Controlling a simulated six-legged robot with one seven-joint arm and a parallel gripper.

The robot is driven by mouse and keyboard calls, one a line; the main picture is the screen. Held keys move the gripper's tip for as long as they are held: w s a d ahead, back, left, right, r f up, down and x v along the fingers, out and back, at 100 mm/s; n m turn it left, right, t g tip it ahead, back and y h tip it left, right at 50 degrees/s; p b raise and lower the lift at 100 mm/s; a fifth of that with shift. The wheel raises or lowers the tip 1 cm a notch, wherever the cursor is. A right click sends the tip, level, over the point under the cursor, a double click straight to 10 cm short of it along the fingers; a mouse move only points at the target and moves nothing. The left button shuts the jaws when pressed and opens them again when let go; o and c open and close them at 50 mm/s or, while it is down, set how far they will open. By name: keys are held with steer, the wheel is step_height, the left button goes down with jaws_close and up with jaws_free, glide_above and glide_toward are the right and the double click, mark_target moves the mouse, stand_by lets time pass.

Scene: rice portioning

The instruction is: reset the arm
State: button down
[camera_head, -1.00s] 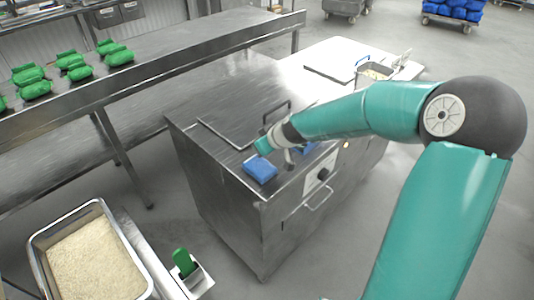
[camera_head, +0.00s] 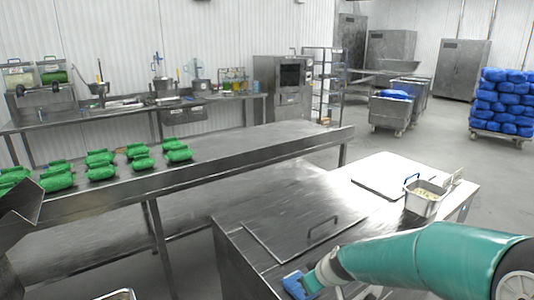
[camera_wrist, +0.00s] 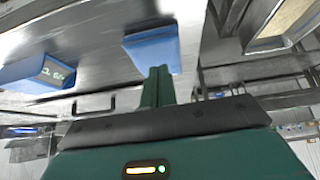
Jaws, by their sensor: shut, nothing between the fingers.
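My arm reaches in from the right over the steel cabinet top in the head view. My gripper (camera_head: 311,283) is at the lower middle, next to a blue block (camera_head: 294,285) on the cabinet's front part. In the wrist view my gripper's green fingers (camera_wrist: 158,74) are together with nothing between them. The blue block (camera_wrist: 152,45) shows just past the fingertips; I cannot tell whether they touch it. A second blue box with a small display (camera_wrist: 38,72) is at the left of that view.
The cabinet top (camera_head: 290,205) has a lid with a handle. A white board (camera_head: 392,176) and a metal pan (camera_head: 425,198) stand at right. Green packs (camera_head: 100,165) lie on the long steel table (camera_head: 225,160). A rice tray (camera_wrist: 285,20) shows in the wrist view.

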steer(key=s+d+r+m+h, duration=0.1)
steer(key=s+r+m, duration=0.1)
steer(key=s+r, duration=0.3)
steer(key=s+d+r+m+h, duration=0.1)
steer(key=s+r, duration=0.4)
steer(key=s, duration=0.6)
steer(key=s+d+r+m+h, duration=0.1)
steer(key=s+d+r+m, duration=0.1)
steer(key=s+r, duration=0.4)
steer(key=s+m, duration=0.1)
steer(key=s, duration=0.2)
steer(key=shift+m, duration=0.4)
